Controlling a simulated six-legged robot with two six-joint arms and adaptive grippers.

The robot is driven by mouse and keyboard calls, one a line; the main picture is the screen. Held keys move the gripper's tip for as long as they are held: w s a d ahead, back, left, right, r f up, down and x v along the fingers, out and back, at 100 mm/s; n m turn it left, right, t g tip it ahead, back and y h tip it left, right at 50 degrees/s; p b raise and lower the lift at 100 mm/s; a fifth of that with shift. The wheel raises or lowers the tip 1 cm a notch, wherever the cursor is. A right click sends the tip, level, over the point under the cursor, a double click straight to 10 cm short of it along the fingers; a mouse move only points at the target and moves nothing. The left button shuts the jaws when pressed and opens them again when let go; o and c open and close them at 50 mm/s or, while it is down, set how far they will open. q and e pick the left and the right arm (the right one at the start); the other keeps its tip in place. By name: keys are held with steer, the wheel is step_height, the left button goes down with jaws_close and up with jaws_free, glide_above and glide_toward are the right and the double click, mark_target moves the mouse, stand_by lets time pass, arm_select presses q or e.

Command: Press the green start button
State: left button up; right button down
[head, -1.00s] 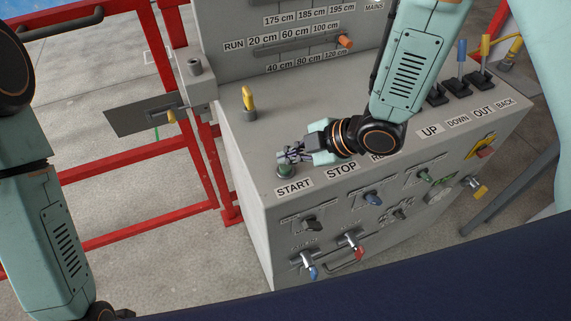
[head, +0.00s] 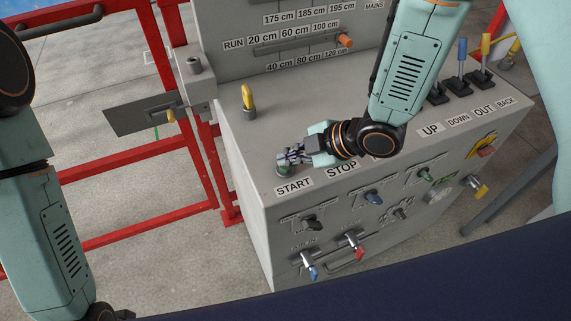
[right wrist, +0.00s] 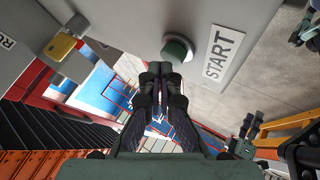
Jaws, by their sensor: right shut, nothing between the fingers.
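The green start button (head: 284,171) sits in a grey collar near the left end of the grey console top, just behind the START label (head: 294,187). My right gripper (head: 283,159) is shut and empty, with its fingertips right at the button and partly covering it. In the right wrist view the closed fingertips (right wrist: 160,68) lie just below the green button (right wrist: 177,49), with the START label (right wrist: 222,55) to its right. I cannot tell whether they touch it. My left arm hangs at the left of the head view; its gripper is out of view.
A yellow switch (head: 248,98) stands behind the button. The STOP label (head: 341,169) is to its right, under my wrist. Several levers (head: 461,70) stand at the console's far right. Knobs and valves cover the front face. A red fence (head: 100,233) is at left.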

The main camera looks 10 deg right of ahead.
mark_target(290, 167)
steer(key=shift+f+b, duration=0.35)
steer(key=shift+f, duration=0.15)
stand_by(0.8)
steer(key=shift+r, duration=0.15)
steer(key=shift+r+p, duration=0.8)
steer(key=shift+p, duration=0.05)
steer(key=shift+w+r+p, duration=0.1)
steer(key=shift+r+p, duration=0.7)
steer(key=shift+r, duration=0.05)
step_height(290, 167, up, 4)
steer(key=p, duration=0.3)
steer(key=shift+f, duration=0.35)
steer(key=shift+d, duration=0.1)
